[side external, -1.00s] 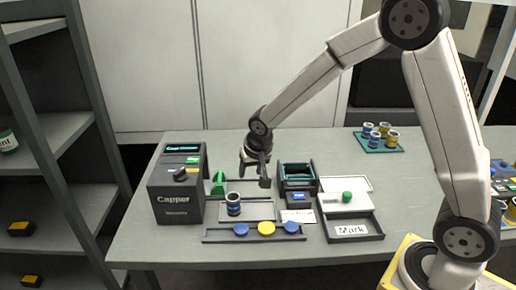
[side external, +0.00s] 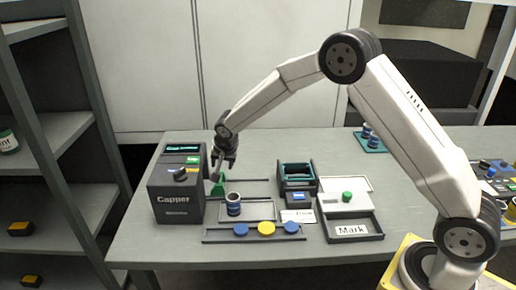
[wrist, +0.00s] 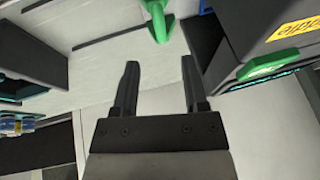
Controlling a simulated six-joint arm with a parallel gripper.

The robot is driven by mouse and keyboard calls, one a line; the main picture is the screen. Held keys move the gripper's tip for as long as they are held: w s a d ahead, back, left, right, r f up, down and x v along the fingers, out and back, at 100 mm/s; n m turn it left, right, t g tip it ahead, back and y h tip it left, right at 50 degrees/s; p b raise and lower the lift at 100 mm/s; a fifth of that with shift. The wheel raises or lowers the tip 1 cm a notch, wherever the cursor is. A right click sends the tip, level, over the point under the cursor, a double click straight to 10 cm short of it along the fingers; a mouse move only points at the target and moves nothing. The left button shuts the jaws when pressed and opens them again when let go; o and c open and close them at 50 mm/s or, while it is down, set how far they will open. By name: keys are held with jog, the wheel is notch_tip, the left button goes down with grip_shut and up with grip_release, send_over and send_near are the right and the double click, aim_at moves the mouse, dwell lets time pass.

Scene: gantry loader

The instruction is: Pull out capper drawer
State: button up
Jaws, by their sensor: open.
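The capper (side external: 178,187) is a dark box labelled "Capper" at the left of the table; it also fills the right of the wrist view (wrist: 240,40). A green handle (side external: 217,185) stands upright beside the capper's right side. It also shows at the top of the wrist view (wrist: 158,22), beyond the fingertips and roughly between them. My gripper (side external: 226,163) is open and empty, just above and to the right of the handle, apart from it; its two dark fingers show in the wrist view (wrist: 159,68). How the handle joins a drawer is not clear.
A blue and white jar (side external: 233,206) stands on a grey tray in front of the handle. A rack of blue and yellow caps (side external: 266,228) lies at the front. A dark open-topped box (side external: 297,172) and the "Mark" station (side external: 350,232) stand to the right.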

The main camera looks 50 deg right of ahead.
send_over(212, 190)
jog(key=s+d, duration=0.2)
jog(key=shift+d+f, duration=0.2)
jog(key=shift+f, duration=3)
jog(key=shift+c, duration=0.2)
grip_shut()
